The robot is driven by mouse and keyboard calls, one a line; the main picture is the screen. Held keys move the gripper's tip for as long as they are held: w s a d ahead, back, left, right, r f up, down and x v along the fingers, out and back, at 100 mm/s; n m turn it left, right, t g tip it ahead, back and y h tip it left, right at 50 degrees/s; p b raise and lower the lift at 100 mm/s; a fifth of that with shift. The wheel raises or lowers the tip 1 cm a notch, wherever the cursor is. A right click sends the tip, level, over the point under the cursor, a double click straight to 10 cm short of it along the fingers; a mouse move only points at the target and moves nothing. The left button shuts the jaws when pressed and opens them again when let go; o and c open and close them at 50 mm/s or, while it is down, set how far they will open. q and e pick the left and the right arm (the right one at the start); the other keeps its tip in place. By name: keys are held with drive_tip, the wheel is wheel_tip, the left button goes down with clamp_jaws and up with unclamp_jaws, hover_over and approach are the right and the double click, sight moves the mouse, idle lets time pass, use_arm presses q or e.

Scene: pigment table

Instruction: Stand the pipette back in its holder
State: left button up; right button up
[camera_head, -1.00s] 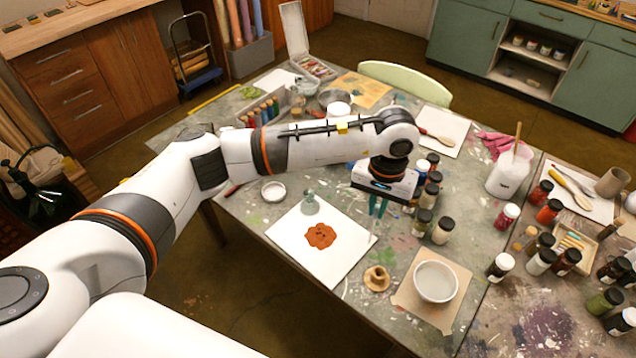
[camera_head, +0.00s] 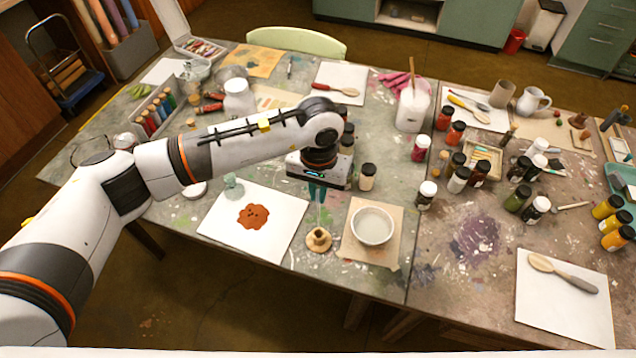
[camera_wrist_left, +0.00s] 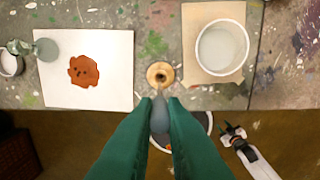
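The holder is a small round wooden stand (camera_head: 319,240) with a hole in its top, on the table between a white sheet and a white bowl. It also shows in the left wrist view (camera_wrist_left: 160,75). My left gripper (camera_head: 317,196) points down above the holder, its green fingers shut on the pipette. The pipette's grey bulb (camera_wrist_left: 159,117) sits between the fingertips in the wrist view. Its thin stem (camera_head: 321,213) hangs down toward the holder in the head view. Whether the tip touches the holder cannot be made out.
The white bowl (camera_head: 373,226) stands on brown paper right of the holder. A white sheet (camera_head: 278,243) with a rust pigment heap (camera_head: 253,216) lies to the left. A capped jar (camera_head: 367,177) stands close right of the gripper. The table's front edge is just before the holder.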

use_arm(q)
drive_tip(key=shift+f, duration=0.8)
drive_tip(key=shift+f+b, duration=0.45)
wheel_tip(320, 180, down, 4)
drive_tip(key=b, duration=0.4)
drive_tip(key=shift+b, duration=0.4)
drive_tip(key=shift+r, duration=0.1)
drive_tip(key=o, duration=0.6)
wheel_tip(320, 180, up, 12)
drive_tip(key=shift+b, duration=1.25)
